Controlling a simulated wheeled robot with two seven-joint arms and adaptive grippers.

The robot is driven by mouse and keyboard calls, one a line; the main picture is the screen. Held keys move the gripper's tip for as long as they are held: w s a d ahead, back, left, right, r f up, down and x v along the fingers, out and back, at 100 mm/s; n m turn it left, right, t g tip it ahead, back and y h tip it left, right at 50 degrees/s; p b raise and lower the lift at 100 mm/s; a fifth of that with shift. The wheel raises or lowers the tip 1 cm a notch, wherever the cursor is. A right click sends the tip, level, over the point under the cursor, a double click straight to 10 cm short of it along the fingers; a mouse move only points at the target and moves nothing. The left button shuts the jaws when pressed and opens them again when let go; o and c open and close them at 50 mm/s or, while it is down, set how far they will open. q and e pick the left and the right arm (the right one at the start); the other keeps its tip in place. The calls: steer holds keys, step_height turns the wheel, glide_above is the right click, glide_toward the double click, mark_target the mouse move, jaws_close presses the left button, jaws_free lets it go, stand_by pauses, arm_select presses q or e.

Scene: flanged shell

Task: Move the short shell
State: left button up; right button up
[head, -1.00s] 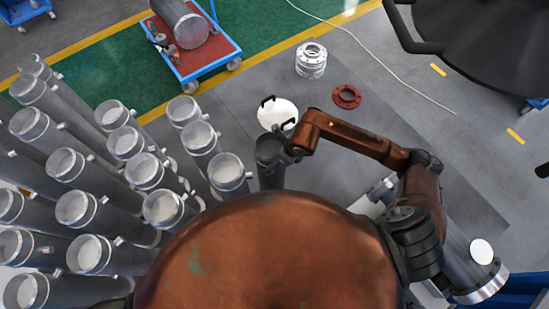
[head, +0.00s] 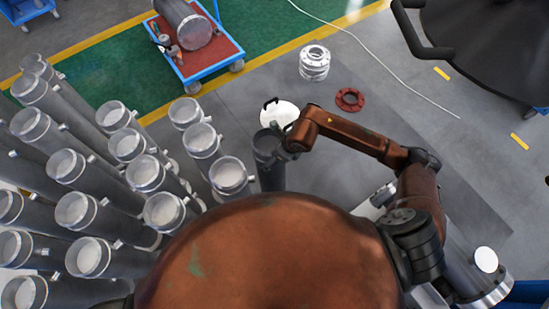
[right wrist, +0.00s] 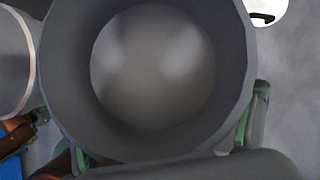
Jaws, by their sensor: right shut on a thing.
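The short shell (head: 267,151) is a dark grey open-topped cylinder standing upright just beyond my body in the head view. In the right wrist view the short shell (right wrist: 60,100) fills the middle, and I look down through its round mouth to a plain grey bottom. My right gripper (head: 285,149) reaches it from the right. It is shut on the shell, with green-edged fingers at the wall's two sides. The shell's lower end is hidden by my body, so I cannot tell whether it touches the floor. My left gripper is not in view.
Several tall grey cylinders (head: 120,147) crowd the left, one close beside the shell. A white disc with black handles (head: 279,115) lies just behind it. A red ring (head: 350,99) and silver flanged part (head: 314,63) sit farther back. A blue cart (head: 207,58) stands beyond. Grey floor is clear behind my right arm.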

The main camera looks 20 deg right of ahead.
steer(key=shift+d+f, duration=0.2)
steer(key=shift+d, duration=0.2)
steer(key=shift+w+d, duration=0.15)
steer(key=shift+w, duration=0.55)
steer(key=o, duration=2.1)
steer(key=shift+a, duration=0.2)
steer(key=shift+r, duration=0.1)
